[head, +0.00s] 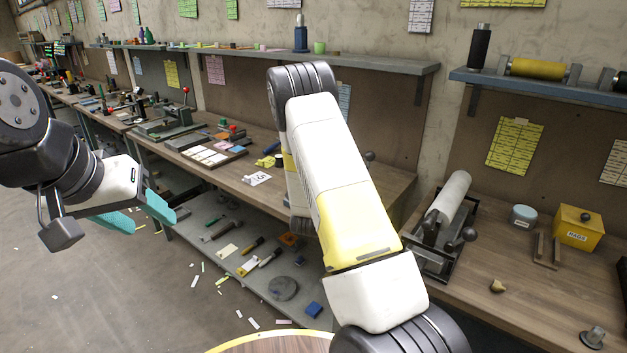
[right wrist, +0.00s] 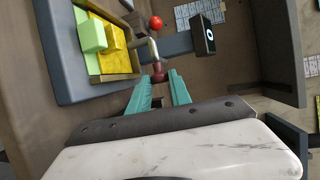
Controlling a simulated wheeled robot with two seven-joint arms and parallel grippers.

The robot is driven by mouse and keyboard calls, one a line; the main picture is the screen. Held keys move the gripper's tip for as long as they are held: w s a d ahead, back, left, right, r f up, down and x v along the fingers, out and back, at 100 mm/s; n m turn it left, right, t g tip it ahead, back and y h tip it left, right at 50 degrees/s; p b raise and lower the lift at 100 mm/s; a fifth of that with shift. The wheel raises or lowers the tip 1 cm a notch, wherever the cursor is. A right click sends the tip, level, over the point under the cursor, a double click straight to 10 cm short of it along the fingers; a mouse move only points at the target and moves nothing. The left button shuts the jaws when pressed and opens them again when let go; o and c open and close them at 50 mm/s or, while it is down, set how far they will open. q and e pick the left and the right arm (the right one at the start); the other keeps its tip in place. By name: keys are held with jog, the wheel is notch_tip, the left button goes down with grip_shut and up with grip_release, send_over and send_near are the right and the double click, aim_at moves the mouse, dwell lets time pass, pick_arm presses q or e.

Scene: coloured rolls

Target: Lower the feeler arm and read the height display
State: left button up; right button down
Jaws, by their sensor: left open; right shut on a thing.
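In the right wrist view, a bent metal feeler arm (right wrist: 152,52) ends in a dark red knob (right wrist: 160,73). My right gripper (right wrist: 160,85) has its teal fingers shut on this knob. A dark display box (right wrist: 209,36) shows a small bright ring-like mark, too small to read surely. My left gripper (head: 140,214) is open and empty over the floor at the left of the head view. My right arm hides my right gripper there.
A red ball (right wrist: 155,22) shows beyond the feeler arm. In the head view, a long workbench (head: 235,172) carries tools and sample tiles, with a cluttered lower shelf (head: 235,245). A roller stand (head: 445,215) and a yellow box (head: 578,228) stand on the right bench.

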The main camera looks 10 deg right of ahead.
jog(key=shift+f, duration=0.1)
dwell(0.4)
jog(key=c, duration=1.2)
grip_release()
jog(key=shift+w, duration=0.1)
jog(key=shift+v, duration=3.9)
